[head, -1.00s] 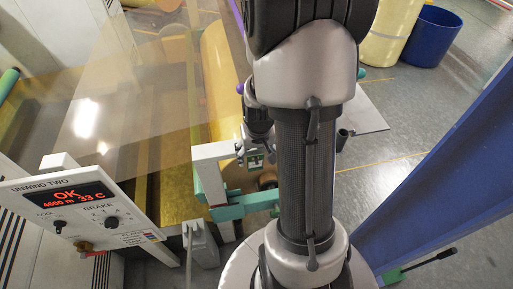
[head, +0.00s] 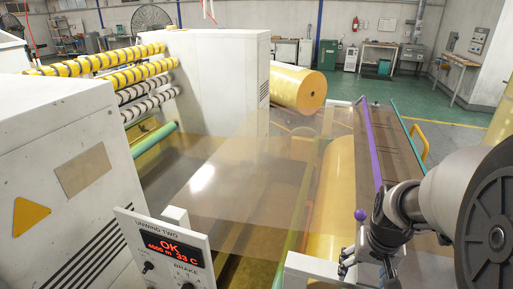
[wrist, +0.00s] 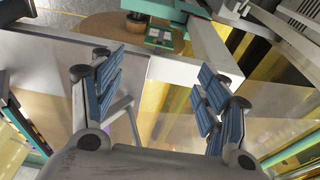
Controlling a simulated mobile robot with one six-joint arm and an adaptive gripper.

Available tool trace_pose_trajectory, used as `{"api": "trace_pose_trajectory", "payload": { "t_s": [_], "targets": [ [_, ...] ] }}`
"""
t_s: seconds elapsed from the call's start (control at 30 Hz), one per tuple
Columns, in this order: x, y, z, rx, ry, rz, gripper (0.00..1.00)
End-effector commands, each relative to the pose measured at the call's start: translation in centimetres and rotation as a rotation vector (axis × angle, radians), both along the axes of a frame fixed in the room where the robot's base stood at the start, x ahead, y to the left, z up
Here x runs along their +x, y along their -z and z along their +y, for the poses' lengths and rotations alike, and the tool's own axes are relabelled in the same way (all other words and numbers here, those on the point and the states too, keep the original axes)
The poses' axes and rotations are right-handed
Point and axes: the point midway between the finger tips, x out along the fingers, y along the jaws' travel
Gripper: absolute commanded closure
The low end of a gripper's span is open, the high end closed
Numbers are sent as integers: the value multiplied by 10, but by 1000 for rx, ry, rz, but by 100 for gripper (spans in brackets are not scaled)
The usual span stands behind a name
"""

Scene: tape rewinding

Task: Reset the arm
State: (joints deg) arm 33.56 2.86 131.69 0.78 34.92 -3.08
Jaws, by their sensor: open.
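My arm shows at the right of the head view, with my gripper (head: 366,270) low in the picture beside the end of the film roll. In the wrist view my gripper (wrist: 163,95) is open, its two blue-padded fingers well apart with nothing between them. A white machine bracket (wrist: 175,55) passes beyond the fingers. A green fitting with a small light-coloured block (wrist: 158,37) sits by a round brown roll end (wrist: 118,37) at the top of the wrist view. The gripper appears clear of these parts.
The control panel (head: 165,250) reads OK, 4600 m and 33 C. Clear film (head: 235,185) stretches between the white machine housing and the yellow roll (head: 333,190). A purple bar (head: 371,145) runs alongside. Another large yellow roll (head: 297,88) lies behind, with open green floor beyond.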

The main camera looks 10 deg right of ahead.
Motion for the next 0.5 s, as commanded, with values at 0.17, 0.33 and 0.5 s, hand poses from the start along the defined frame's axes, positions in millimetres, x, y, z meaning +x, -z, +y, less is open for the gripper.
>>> {"api": "trace_pose_trajectory", "payload": {
  "t_s": [0.17,0.33,0.5],
  "targets": [
    [6,-27,33,-20,-80,-38,32],
    [-7,-74,105,-47,-249,-115,32],
    [-47,-102,160,-59,-405,-169,32]
  ]
}}
